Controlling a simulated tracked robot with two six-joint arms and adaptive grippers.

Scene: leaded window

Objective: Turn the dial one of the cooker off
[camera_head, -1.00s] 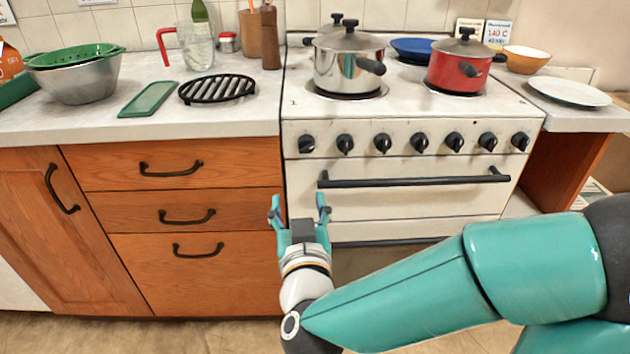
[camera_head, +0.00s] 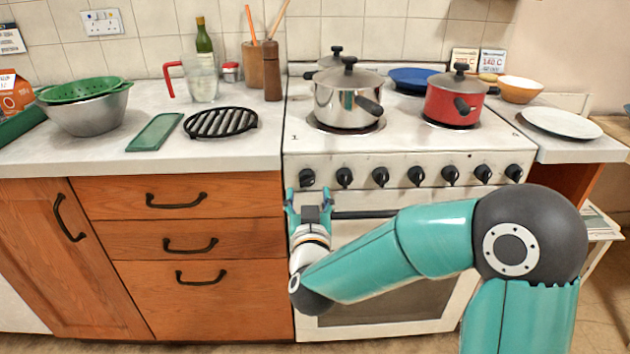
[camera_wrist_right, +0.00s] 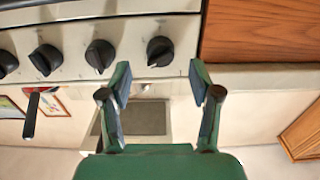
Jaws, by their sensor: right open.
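The white cooker (camera_head: 415,148) has a row of black dials along its front panel. The leftmost dial (camera_head: 307,178) is below a small "1" mark on the cooker's left edge. My right gripper (camera_head: 309,192) is open and empty, just below and in front of this dial. In the right wrist view, the dial nearest the wooden cabinet (camera_wrist_right: 160,50) lies beyond the gap between the open fingertips (camera_wrist_right: 158,78), and no finger appears to touch it. I cannot read its setting. My left gripper is not in view.
The cooker's dark oven handle (camera_head: 372,214) runs below the dials, partly behind my right arm. Wooden drawers (camera_head: 190,240) stand left of the cooker. A steel pot (camera_head: 341,103) and a red pot (camera_head: 453,106) sit on the hob.

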